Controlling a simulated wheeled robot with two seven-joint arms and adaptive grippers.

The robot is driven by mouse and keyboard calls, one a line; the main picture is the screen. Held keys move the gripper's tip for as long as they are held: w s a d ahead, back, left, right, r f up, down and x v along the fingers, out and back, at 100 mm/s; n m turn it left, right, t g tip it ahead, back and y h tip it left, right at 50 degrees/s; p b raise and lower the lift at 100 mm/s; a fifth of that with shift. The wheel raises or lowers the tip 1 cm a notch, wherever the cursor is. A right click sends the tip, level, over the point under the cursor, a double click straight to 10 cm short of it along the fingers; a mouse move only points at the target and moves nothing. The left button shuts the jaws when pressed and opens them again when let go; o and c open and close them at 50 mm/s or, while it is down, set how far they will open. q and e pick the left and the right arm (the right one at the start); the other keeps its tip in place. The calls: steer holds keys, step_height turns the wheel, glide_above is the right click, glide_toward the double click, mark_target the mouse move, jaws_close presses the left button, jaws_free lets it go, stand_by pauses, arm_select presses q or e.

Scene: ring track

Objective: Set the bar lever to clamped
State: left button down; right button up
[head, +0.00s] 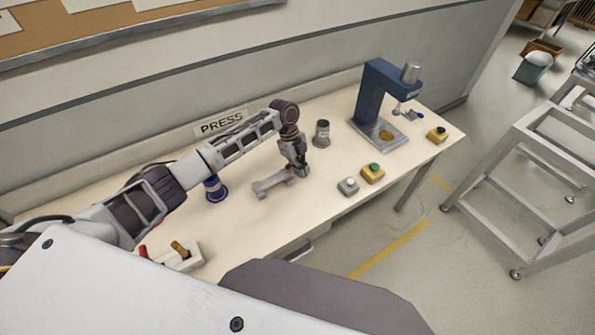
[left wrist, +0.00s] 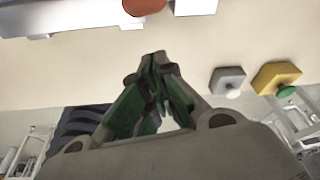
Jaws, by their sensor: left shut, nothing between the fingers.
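A grey bar-shaped fixture (head: 268,186) lies on the table just left of my left gripper (head: 301,170); I take it to be the bar lever's, but its setting cannot be told. In the left wrist view, a silver part (left wrist: 60,22) and an orange-red rounded end (left wrist: 143,6) show at the top edge, cut off by the frame. My left gripper (left wrist: 158,62) is shut and empty, pointing down low over the table, beside the fixture; contact cannot be told. My right gripper is not in view.
A grey button box (head: 348,186) and a yellow box with a green button (head: 372,173) stand to the right. A dark cylinder (head: 322,133) and a blue press (head: 380,100) stand behind. A blue spool (head: 215,190) and a white block with levers (head: 188,262) are left.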

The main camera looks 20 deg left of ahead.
arm_select(q)
steer(key=b+v, duration=0.1)
steer(key=v, duration=0.6)
steer(key=shift+r, duration=0.2)
steer(key=shift+w, duration=0.1)
stand_by(0.3)
